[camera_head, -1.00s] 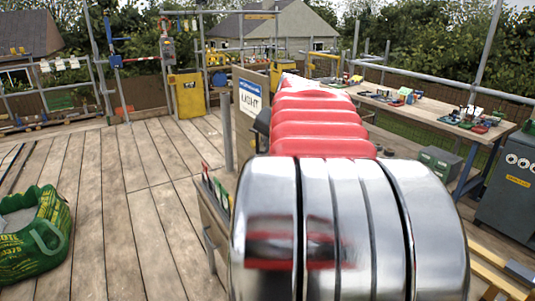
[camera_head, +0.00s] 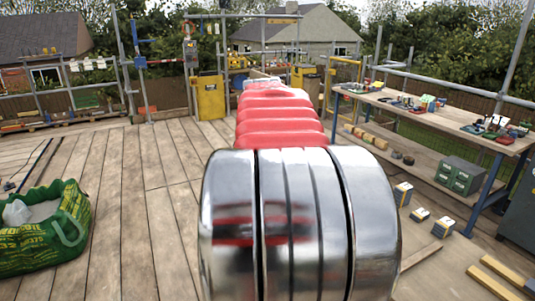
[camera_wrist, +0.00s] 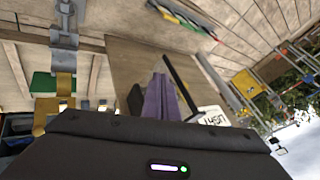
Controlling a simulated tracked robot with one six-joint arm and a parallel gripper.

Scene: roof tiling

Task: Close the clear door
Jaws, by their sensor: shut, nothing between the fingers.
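I cannot make out a clear door in either view. My arm, with red ribbed and shiny metal parts, fills the middle of the head view and hides what lies behind it. In the wrist view, the purple fingers of my gripper (camera_wrist: 161,97) are together with nothing between them. They point toward a brown board (camera_wrist: 140,65) with a white lettered sign (camera_wrist: 213,116) beside it. I cannot tell whether they touch the board.
A yellow cabinet (camera_head: 210,97) stands at the far rail. A long workbench (camera_head: 435,110) with tools runs along the right, with small boxes (camera_head: 443,228) on the floor near it. A green bag (camera_head: 42,228) lies at left. The planks between are clear.

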